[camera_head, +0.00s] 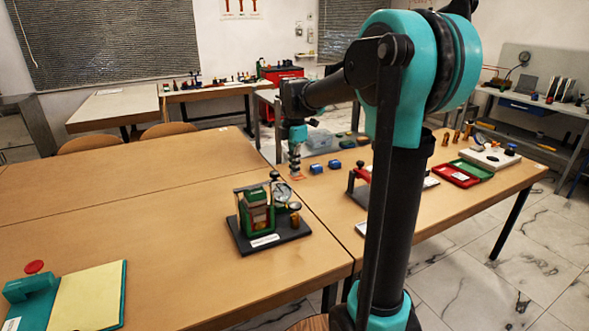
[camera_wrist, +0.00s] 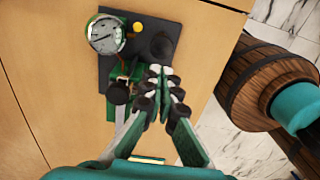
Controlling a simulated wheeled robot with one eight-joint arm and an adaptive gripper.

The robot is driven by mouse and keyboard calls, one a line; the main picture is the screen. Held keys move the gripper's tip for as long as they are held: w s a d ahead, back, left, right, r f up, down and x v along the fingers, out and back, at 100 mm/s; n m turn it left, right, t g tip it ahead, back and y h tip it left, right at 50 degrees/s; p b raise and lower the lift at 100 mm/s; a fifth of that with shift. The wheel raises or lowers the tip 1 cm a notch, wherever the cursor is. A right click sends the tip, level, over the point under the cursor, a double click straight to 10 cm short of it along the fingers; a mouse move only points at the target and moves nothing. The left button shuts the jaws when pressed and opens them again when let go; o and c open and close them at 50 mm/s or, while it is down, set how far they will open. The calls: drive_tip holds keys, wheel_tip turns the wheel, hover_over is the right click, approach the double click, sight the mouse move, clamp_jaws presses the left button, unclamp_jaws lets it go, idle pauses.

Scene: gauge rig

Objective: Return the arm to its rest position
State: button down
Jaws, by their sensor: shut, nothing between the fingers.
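My arm reaches out over the tables in the head view, with my gripper (camera_head: 296,168) pointing down behind the gauge rig. In the wrist view, my gripper (camera_wrist: 162,72) has its fingertips together, with nothing between them. The gauge rig (camera_head: 262,240) stands on the near table, with a green block and a round dial gauge (camera_head: 282,194) on a dark base. In the wrist view the rig's base (camera_wrist: 115,70) lies beyond the fingers, with the dial (camera_wrist: 105,34) at upper left. The fingers hide part of the rig there.
Small blue blocks (camera_head: 317,168), a red-and-green case (camera_head: 460,173) and a white board (camera_head: 490,158) are on the right table. The left tabletop (camera_head: 120,200) is mostly bare.

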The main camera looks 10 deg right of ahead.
idle(0.4)
drive_tip(key=s+d+f+m+t, duration=0.2)
drive_tip(key=s+d+f+m, duration=0.1)
drive_tip(key=s+f+m, duration=0.6)
drive_tip(key=s+d+f+m+t, duration=0.2)
drive_tip(key=s+d+f+m, duration=0.1)
drive_tip(key=s+f+m, duration=0.6)
drive_tip(key=s+m, duration=0.3)
drive_tip(key=s, duration=0.2)
drive_tip(key=shift+s+d+m, duration=0.15)
drive_tip(key=shift+d+m, duration=0.15)
drive_tip(key=shift+d, duration=0.1)
